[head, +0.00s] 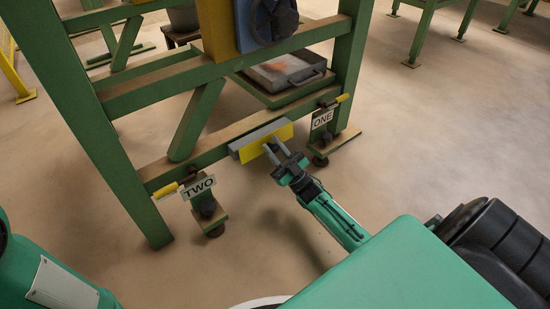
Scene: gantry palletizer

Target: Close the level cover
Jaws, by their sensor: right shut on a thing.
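The level cover (255,148) is a yellow plate along the front of a long grey housing (262,133) on the lower green beam. It stands out below and in front of the grey part; its exact angle is hard to tell. My right gripper (273,149) reaches in from the lower right and is shut on the yellow cover near its middle edge. The fingertips hide a small part of it. My left gripper is not in view.
A sign reading TWO (198,187) and a yellow-tipped lever (166,190) are on the left; a sign reading ONE (322,119) and another lever (342,99) are on the right. Green posts (112,150) flank the beam.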

